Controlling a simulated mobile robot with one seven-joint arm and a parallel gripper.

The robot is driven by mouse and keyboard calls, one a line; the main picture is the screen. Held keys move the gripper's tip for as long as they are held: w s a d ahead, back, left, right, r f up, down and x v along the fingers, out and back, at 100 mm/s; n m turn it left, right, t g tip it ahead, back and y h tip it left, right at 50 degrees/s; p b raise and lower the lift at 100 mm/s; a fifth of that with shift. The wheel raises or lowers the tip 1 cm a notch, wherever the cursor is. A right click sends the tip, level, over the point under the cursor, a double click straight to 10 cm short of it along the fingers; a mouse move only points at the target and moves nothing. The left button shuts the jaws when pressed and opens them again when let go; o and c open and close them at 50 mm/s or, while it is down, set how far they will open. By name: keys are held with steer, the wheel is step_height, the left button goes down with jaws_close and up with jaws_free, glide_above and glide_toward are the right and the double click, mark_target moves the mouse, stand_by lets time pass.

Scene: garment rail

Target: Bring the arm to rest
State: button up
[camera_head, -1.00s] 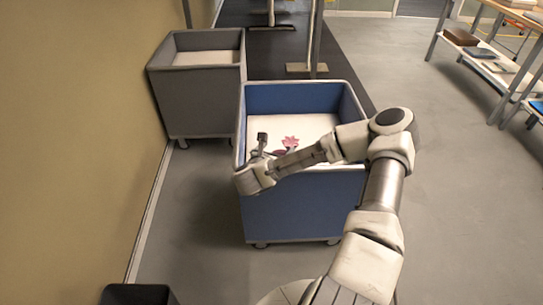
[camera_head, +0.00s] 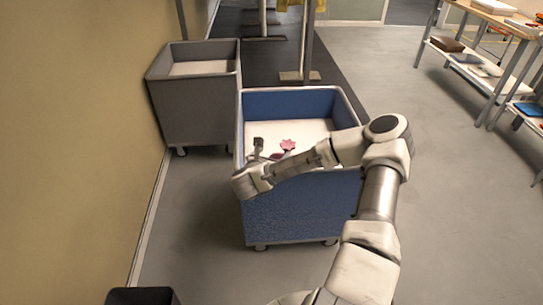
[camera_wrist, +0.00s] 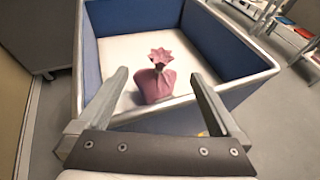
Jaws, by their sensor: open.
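My gripper (camera_wrist: 158,105) is open, with its two fingers spread wide apart in the wrist view. In the head view my gripper (camera_head: 266,148) is over the near left part of the blue bin, at the end of my bent arm. A pink tied pouch (camera_wrist: 156,84) shows between the fingers in the wrist view, beyond them and inside the bin; neither finger touches it. In the head view only part of the pouch (camera_head: 288,145) shows above my arm.
The blue bin (camera_head: 300,218) on casters stands right in front of me. A grey bin (camera_head: 193,108) is behind it at left, near the beige wall. Shelving (camera_head: 487,58) with several items stands at far right. The floor (camera_head: 440,190) at right is clear. A dark container (camera_head: 142,297) shows bottom left.

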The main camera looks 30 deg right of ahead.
stand_by(0.6)
steer(key=w+a+r+n+t+y, duration=0.2)
steer(key=a+n+y, duration=0.1)
steer(key=a+n, duration=0.3)
steer(key=w+a+r+n+t+y, duration=0.1)
steer(key=w+a+r+n+y, duration=0.2)
steer(key=a+n, duration=0.35)
steer(key=s+a+r+n+g+y+p, duration=0.2)
steer(key=s+a+r+n+y, duration=0.25)
steer(key=n, duration=0.95)
steer(key=s+a+r+n+g+b, duration=0.1)
steer(key=s+r+n+g, duration=0.1)
steer(key=s+r+n, duration=0.6)
steer(key=s+r+n+g, duration=0.1)
steer(key=s+r+n, duration=0.3)
steer(key=s, duration=0.8)
steer(key=s+a+r+n+g+b, duration=0.1)
steer(key=s+r+n+g, duration=0.1)
steer(key=s+r+n, duration=0.6)
steer(key=s+r+m+p, duration=0.1)
steer(key=s+r+p, duration=0.2)
steer(key=r+p, duration=0.7)
steer(key=shift+r+h+p, duration=0.2)
steer(key=shift+h+p, duration=0.15)
steer(key=shift+p, duration=0.8)
